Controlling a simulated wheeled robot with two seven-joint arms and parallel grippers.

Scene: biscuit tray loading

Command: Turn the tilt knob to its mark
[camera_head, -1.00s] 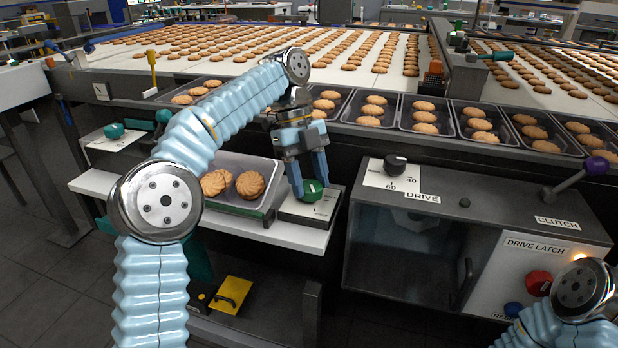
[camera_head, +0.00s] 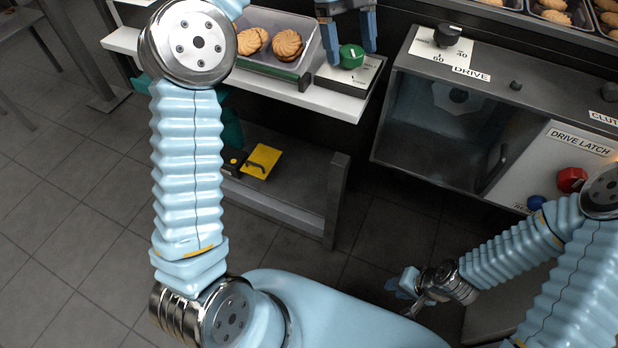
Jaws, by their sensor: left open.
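The green knob (camera_head: 351,57) sits on a pale scale plate (camera_head: 370,68) at the right end of a white shelf. A light pointer line shows on the knob's top, but I cannot tell which mark it points to. My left gripper (camera_head: 351,48) is at the knob, with one finger on each side and a gap between them; its upper part is cut off by the top edge. My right gripper (camera_head: 407,295) is low in the view, away from the knob; its fingers are too small and angled to read.
A tray (camera_head: 292,74) with biscuits stands left of the knob. The DRIVE panel (camera_head: 427,48) with a black knob (camera_head: 447,36) is to the right. A red knob (camera_head: 571,180) is on the DRIVE LATCH panel. A yellow piece (camera_head: 262,161) lies on the lower shelf.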

